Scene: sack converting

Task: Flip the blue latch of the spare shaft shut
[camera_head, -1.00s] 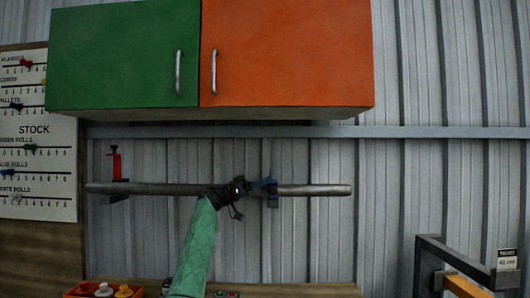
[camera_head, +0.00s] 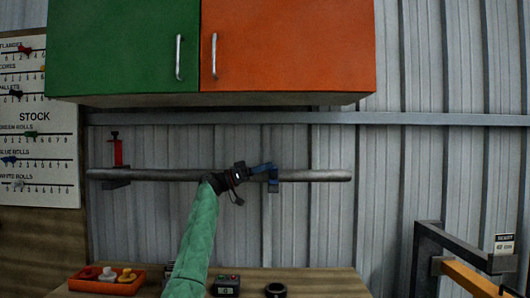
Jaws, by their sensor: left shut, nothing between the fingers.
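The spare shaft (camera_head: 325,175) is a long grey bar lying level against the corrugated wall. The blue latch (camera_head: 272,184) is at its bracket right of the shaft's middle, and its blue upper part reaches left across the top of the shaft. My left gripper (camera_head: 243,174) is black, on a green-sleeved arm, and is shut and empty just left of the latch. Its tips are at or very near the blue part; I cannot tell whether they touch. The gripper hides a stretch of the shaft. My right gripper is out of view.
A red latch (camera_head: 117,152) stands upright at the shaft's left bracket. Green and orange cabinets (camera_head: 285,50) hang above. Below, a bench (camera_head: 335,282) holds an orange tray (camera_head: 75,285), a small meter (camera_head: 226,287) and a black ring (camera_head: 276,290). A dark frame (camera_head: 428,260) stands at right.

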